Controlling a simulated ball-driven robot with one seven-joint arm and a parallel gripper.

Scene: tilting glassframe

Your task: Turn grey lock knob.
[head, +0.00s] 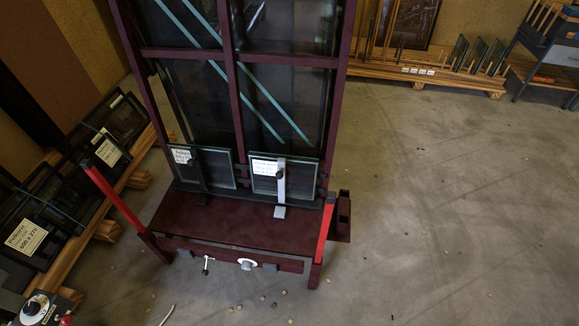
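A dark red glass frame (232,90) stands on a low dark red base (250,232). On the base's front rail (225,255) sits a pale grey round knob (247,264), taken to be the lock knob. Left of it a small lever with a ball end (206,265) hangs from the same rail. The knob is small in the picture, and its turned position cannot be told. My gripper is not in view.
Red upright posts (107,193) and (324,232) flank the base. Two framed panes with labels (265,167) lean on it. Racks of glass stand at the left (105,150) and back right (400,68).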

